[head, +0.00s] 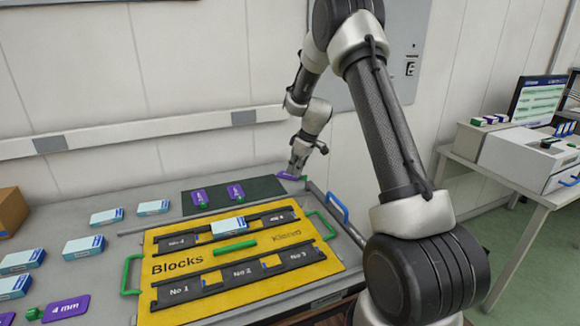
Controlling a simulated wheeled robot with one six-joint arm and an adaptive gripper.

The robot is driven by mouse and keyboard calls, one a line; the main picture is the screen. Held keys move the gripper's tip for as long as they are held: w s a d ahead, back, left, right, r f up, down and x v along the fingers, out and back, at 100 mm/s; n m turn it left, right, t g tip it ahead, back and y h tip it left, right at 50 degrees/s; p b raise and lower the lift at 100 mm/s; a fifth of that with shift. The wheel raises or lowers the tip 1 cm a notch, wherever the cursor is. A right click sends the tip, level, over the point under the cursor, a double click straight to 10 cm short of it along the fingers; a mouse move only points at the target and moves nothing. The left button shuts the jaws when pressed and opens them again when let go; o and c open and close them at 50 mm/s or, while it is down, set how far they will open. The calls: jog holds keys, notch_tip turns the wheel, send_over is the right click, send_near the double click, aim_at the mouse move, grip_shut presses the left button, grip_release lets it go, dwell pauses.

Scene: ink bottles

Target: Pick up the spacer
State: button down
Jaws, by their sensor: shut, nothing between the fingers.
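Several purple plates with green knobs, which look like spacers, lie about the table. One purple plate (287,177) lies near the back right, right at the tip of my gripper. Two more, a left one (200,198) and a right one (236,192), lie on a dark green mat (268,186). Another purple plate (67,308) marked 4 mm lies at the front left. My gripper (294,173) points down beside the back right plate. It is shut with nothing between its fingers. The fingertips are small here, and I cannot tell whether they touch the plate.
A yellow board (165,247) marked Blocks, with black slotted rails and green handles, fills the middle of the table. Several blue and white boxes (83,247) lie to the left. A blue handle (338,207) stands at the right edge. The wall is close behind.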

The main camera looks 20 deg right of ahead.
aim_at(303, 177)
jog(key=shift+s+d, duration=0.15)
jog(key=shift+d, duration=0.05)
jog(key=s+d, duration=0.2)
jog(key=s, duration=0.1)
jog(key=shift+d, duration=0.2)
jog(key=shift+a, duration=0.1)
